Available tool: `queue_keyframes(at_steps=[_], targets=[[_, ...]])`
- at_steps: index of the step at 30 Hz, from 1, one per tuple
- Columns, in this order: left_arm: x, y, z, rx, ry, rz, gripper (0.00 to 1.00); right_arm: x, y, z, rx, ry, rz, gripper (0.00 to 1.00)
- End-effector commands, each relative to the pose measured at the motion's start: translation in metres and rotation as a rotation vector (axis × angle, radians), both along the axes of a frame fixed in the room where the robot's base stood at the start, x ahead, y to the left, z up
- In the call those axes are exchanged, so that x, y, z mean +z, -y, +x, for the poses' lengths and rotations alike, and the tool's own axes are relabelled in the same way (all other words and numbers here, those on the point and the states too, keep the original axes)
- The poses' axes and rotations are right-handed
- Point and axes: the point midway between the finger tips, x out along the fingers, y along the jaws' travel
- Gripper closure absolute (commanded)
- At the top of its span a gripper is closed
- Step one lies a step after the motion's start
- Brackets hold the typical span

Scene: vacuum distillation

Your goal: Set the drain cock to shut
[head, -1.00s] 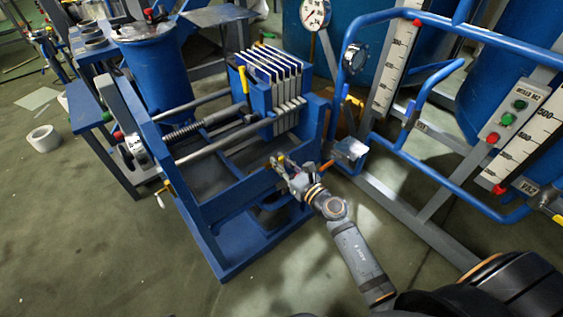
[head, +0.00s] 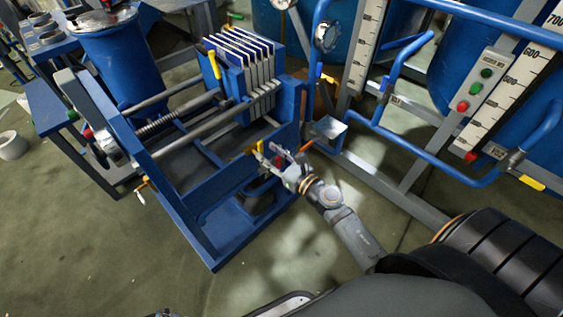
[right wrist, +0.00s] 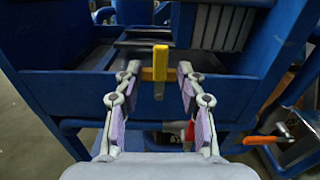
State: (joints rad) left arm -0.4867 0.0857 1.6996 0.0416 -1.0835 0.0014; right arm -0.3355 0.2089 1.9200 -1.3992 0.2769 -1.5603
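My right gripper (head: 270,153) is open at the front beam of the blue press frame. In the right wrist view its two fingers (right wrist: 156,90) stand apart, with a yellow lever handle (right wrist: 160,62) showing between them. I see no contact with the fingers. In the head view the yellow handle (head: 260,146) is partly hidden by the gripper. No label shows which handle is the drain cock. My left gripper is out of view.
A red part (right wrist: 190,130) sits low behind the right finger. The press plates (head: 250,65) rise behind the beam. Blue pipe rails (head: 425,150) stand to the right.

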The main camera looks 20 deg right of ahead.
Motion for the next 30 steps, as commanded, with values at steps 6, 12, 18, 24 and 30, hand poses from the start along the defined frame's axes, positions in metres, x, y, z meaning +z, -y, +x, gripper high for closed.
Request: queue_keyframes(at_steps=[6,12,18,24,30], targets=[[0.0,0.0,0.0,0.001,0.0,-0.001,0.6,-0.001,0.014,-0.04,0.004,-0.001,-0.003,0.6],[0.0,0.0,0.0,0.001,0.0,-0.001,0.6,-0.001,0.021,-0.06,0.004,-0.002,-0.002,0.6],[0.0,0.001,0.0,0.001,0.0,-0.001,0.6,0.0,0.025,-0.07,0.002,0.0,-0.001,0.6],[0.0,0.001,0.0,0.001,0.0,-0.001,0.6,0.0,0.026,-0.073,0.001,-0.001,-0.003,0.6],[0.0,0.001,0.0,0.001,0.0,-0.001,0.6,0.0,0.026,-0.073,0.0,-0.001,-0.001,0.6]])
